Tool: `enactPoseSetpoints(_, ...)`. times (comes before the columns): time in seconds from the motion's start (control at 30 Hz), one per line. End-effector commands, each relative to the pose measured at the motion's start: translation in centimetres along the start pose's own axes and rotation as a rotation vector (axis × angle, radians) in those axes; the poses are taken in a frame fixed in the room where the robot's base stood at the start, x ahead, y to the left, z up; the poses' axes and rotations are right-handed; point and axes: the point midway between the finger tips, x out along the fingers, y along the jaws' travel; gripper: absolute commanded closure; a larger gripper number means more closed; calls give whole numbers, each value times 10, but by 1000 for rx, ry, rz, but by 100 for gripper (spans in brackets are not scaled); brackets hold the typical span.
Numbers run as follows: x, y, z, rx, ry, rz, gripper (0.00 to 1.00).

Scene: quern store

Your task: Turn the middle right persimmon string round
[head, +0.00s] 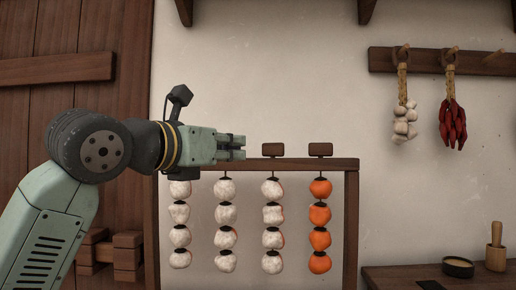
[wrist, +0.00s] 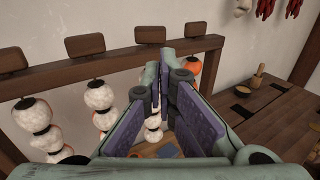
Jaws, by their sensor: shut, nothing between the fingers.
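Four persimmon strings hang from a wooden rack (head: 255,164). The middle right string (head: 272,215) is mostly white, with orange showing along its right edge; a wooden tab (head: 272,150) stands above it on the rail. In the wrist view that string (wrist: 153,136) is largely hidden behind my fingers. The middle left string (head: 226,215) and far left string (head: 180,212) are also mostly white. The far right string (head: 320,215) is orange. My gripper (head: 240,147) is shut and empty, at rail height, its tips just left of the middle right tab in the head view.
The far right string's tab (head: 320,150) is close by. Garlic (head: 405,122) and red chillies (head: 452,124) hang from a peg rail (head: 430,62) on the right. Wall space right of the rack is clear.

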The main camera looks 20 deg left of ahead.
Motion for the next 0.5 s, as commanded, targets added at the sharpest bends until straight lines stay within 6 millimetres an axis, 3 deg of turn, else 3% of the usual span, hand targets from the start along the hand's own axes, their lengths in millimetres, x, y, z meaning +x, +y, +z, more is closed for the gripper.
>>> enactPoseSetpoints(0.5,102,-3,5,-3,-1,-9,100)
